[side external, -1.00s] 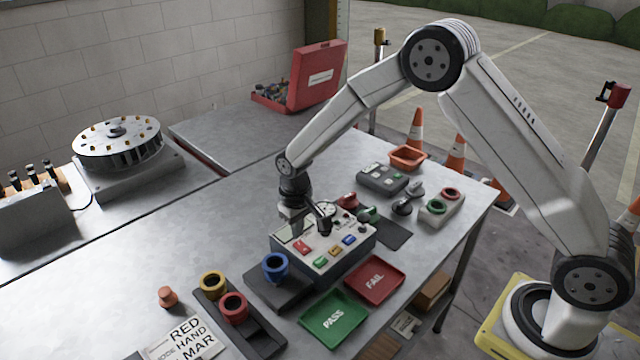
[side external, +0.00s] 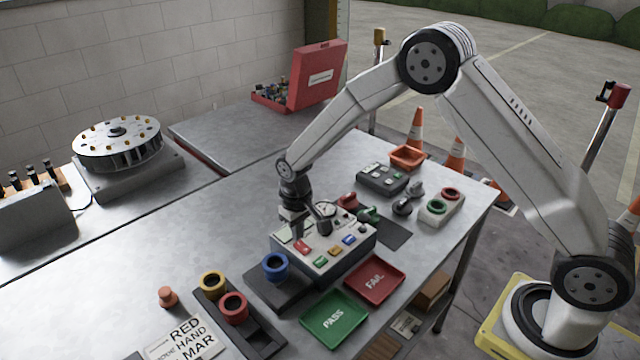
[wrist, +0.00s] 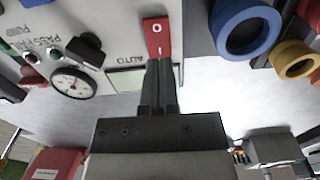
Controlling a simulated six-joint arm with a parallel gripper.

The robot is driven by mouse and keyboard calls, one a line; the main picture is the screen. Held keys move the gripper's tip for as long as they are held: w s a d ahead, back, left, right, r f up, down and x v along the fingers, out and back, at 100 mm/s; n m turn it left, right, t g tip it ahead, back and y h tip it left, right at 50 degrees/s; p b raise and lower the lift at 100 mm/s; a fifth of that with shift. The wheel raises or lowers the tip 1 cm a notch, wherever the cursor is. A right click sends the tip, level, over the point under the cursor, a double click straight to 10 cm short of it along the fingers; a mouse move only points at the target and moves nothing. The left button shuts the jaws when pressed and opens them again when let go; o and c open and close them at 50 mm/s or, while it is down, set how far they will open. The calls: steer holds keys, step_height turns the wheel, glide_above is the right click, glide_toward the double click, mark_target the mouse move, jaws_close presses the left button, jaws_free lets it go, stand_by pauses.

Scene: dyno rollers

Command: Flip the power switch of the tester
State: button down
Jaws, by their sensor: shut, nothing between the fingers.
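The tester (side external: 330,262) is a light grey box with a sloped panel on the metal table. Its red rocker power switch (side external: 302,247) is at the panel's left end; in the wrist view the switch (wrist: 157,36) shows an O and a line mark. My gripper (side external: 298,237) is shut and empty, pointing down over the switch. In the wrist view its fingertips (wrist: 160,66) are together and overlap the switch's lower end, near the line mark. I cannot tell whether they press on it. The fingers hide that end.
A round gauge (wrist: 72,83) and a black knob (wrist: 85,50) are on the panel beside the switch. A blue ring (side external: 275,267) stands close by on a dark base. The green PASS tray (side external: 335,338) and red FAIL tray (side external: 388,268) lie in front.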

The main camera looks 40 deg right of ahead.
mark_target(302, 245)
steer(key=shift+f, duration=0.9)
stand_by(0.8)
steer(key=shift+r, duration=3.45)
steer(key=shift+r, duration=0.1)
steer(key=shift+s+d+r, duration=0.2)
steer(key=shift+s+r, duration=0.05)
steer(key=shift+s, duration=0.2)
steer(key=s+d+r+t, duration=0.1)
steer(key=s+d+r, duration=0.1)
steer(key=s, duration=0.8)
steer(key=s+d+r+t, duration=0.1)
steer(key=s+d+r, duration=0.1)
steer(key=s, duration=0.7)
steer(key=shift+s+d+t, duration=0.3)
steer(key=shift+s+d, duration=0.1)
steer(key=shift+d, duration=0.3)
